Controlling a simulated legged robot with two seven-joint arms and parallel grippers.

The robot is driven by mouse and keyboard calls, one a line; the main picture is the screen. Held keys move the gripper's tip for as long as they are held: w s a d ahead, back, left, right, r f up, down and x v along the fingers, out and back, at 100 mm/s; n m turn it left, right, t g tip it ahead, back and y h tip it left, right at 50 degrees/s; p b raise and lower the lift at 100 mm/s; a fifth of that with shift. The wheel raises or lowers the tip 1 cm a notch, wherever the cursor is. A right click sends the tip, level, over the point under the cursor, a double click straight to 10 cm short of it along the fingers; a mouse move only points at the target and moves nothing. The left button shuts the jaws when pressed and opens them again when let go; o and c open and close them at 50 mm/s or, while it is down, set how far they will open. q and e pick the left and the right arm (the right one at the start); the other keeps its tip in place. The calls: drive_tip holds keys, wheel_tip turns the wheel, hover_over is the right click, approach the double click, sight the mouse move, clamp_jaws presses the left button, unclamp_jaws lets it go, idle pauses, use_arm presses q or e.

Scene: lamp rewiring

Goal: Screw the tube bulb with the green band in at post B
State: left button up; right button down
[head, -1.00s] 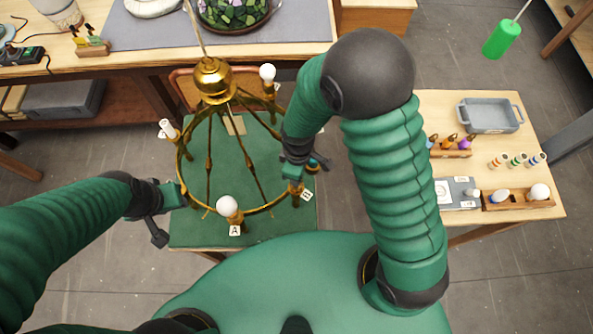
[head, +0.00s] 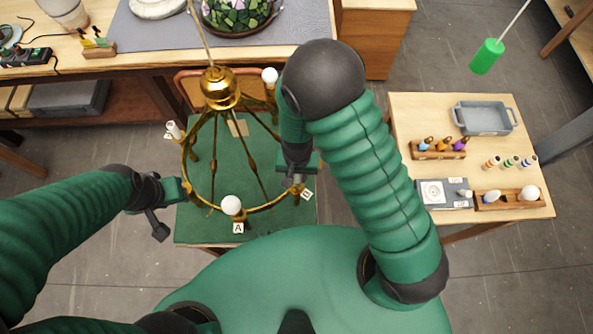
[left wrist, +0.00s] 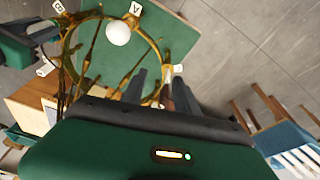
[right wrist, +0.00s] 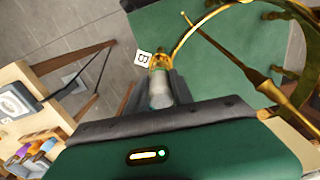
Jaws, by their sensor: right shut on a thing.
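The brass chandelier (head: 220,95) hangs over a green mat. Post B, with its label (head: 307,194), is at the ring's right front. My right gripper (head: 296,183) is right at post B. In the right wrist view its fingers (right wrist: 160,90) are shut on a whitish tube bulb (right wrist: 160,94), lined up with post B's brass socket (right wrist: 160,62); I cannot tell how far it is seated.
Post A carries a white globe bulb (head: 231,205). Other bulbs sit at the back (head: 270,75) and left (head: 174,129). The right side table holds a grey tray (head: 483,118), small banded tubes (head: 510,162) and a wooden bulb rack (head: 510,203). A green cylinder (head: 487,56) hangs at upper right.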

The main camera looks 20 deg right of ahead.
drive_tip(key=shift+m, duration=0.6)
drive_tip(key=c, duration=1.4)
unclamp_jaws()
drive_tip(key=o, duration=0.4)
drive_tip(key=shift+d, duration=0.15)
drive_tip(key=shift+c, duration=0.2)
use_arm(q)
drive_tip(key=shift+d+r, duration=0.2)
drive_tip(key=shift+d, duration=0.1)
